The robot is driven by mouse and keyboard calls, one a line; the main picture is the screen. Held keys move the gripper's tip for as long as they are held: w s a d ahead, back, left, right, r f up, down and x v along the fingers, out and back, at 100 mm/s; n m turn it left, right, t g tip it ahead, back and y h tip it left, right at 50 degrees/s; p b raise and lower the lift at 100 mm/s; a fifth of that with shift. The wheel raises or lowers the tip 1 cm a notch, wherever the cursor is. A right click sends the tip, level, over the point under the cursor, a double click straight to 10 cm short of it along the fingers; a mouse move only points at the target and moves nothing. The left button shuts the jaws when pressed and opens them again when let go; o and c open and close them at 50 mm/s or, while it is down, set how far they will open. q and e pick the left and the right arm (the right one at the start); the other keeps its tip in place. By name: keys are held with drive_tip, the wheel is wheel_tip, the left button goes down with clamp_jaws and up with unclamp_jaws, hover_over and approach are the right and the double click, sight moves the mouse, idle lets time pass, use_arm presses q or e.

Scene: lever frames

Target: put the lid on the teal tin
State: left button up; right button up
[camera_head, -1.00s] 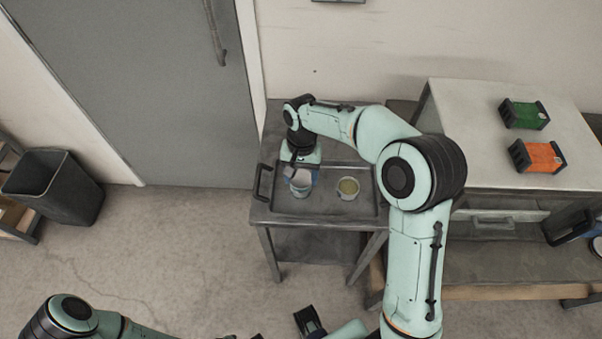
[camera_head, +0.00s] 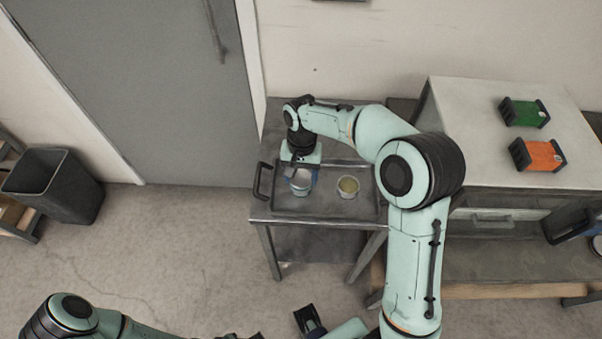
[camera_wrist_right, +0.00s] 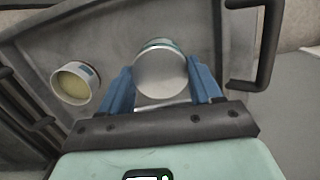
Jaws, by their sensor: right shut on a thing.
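A pale round lid (camera_wrist_right: 160,75) sits between the two blue fingers of my right gripper (camera_wrist_right: 162,88) in the right wrist view. The gripper is shut on it. A tin with a teal edge (camera_wrist_right: 158,43) shows just behind the lid, mostly hidden by it. In the head view the gripper (camera_head: 301,172) is right over this pale tin (camera_head: 300,188) on the left of the tray. I cannot tell whether the lid touches the tin's rim. Only parts of my left arm show at the bottom; its fingers are not clear.
A second open tin (camera_head: 348,187) with yellowish contents stands to the right on the grey tray (camera_head: 325,208). A dark tray handle (camera_head: 262,181) rises at the left. A cabinet bears a green box (camera_head: 524,113) and an orange box (camera_head: 538,155). A bin (camera_head: 55,185) stands far left.

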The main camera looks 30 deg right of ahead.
drive_tip(key=shift+f, duration=0.1)
drive_tip(key=o, duration=1.1)
drive_tip(key=shift+r+p, duration=2.4)
drive_tip(key=shift+r, duration=1.15)
use_arm(q)
wheel_tip(320, 180, up, 6)
drive_tip(key=w, duration=0.2)
drive_tip(key=shift+w+f, duration=0.25)
drive_tip(key=shift+w, duration=0.15)
use_arm(e)
drive_tip(key=shift+f, duration=0.1)
